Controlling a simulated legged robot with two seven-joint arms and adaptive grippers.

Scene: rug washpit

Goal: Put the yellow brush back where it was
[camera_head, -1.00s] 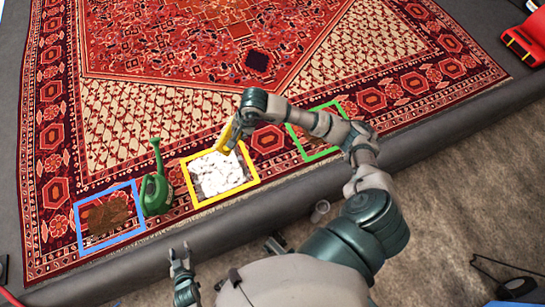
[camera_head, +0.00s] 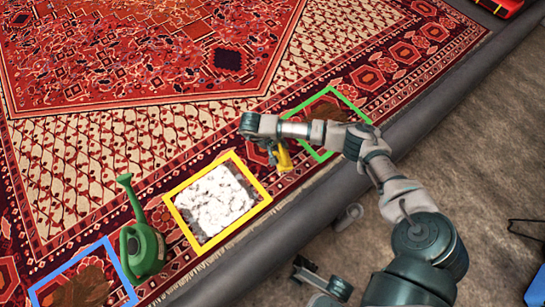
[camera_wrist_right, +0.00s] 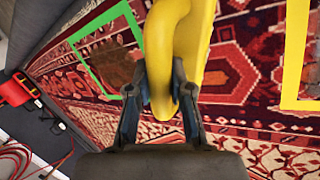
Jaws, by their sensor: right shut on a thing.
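The yellow brush (camera_head: 283,158) is in my right gripper (camera_head: 273,149), which is shut on it. In the head view they are over the rug border, between the yellow frame (camera_head: 184,219) and the green frame (camera_head: 306,146), close to the green one's left corner. The gripper and forearm hide part of the brush. In the right wrist view the brush (camera_wrist_right: 185,40) stands between the two fingers, its top cut off. My left gripper (camera_head: 325,285) seems to be at the bottom of the head view, empty; its jaw state is unclear.
White foam (camera_head: 215,201) lies inside the yellow frame. Brown stains lie inside the green frame and the blue frame (camera_head: 121,268). A green watering can (camera_head: 143,250) stands between the blue and yellow frames. The rug's edge meets a dark grey rim (camera_head: 262,240).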

